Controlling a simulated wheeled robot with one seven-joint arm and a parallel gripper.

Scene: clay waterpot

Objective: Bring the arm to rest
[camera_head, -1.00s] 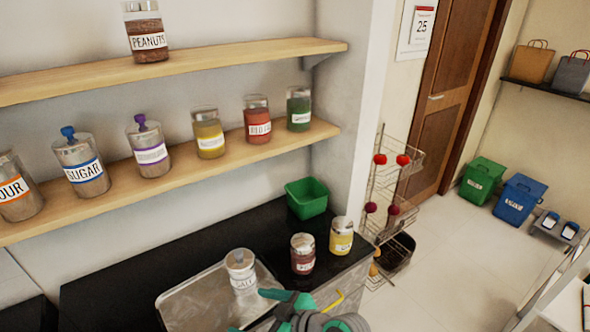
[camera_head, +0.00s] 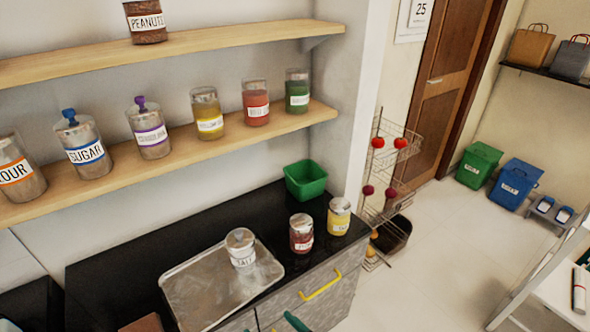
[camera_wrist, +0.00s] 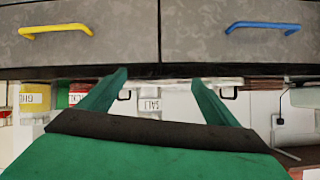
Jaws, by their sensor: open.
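My gripper (camera_wrist: 160,78) shows in the wrist view with its two green fingers spread apart and nothing between them. In the head view only a small green piece of it (camera_head: 295,322) shows at the bottom edge, in front of the counter's drawers. The wrist picture looks upside down, with drawer fronts at the top. A jar labelled SALT (camera_head: 241,250) stands upright on a metal tray (camera_head: 190,306) on the black counter (camera_head: 140,255). My gripper is apart from it. Its label also shows in the wrist view (camera_wrist: 150,104), beyond the fingers.
A red-labelled jar (camera_head: 301,234), a yellow jar (camera_head: 339,217) and a green bin (camera_head: 305,180) stand on the counter. A yellow handle (camera_head: 322,285) sticks out from a drawer. Shelves with jars (camera_head: 205,113) hang above.

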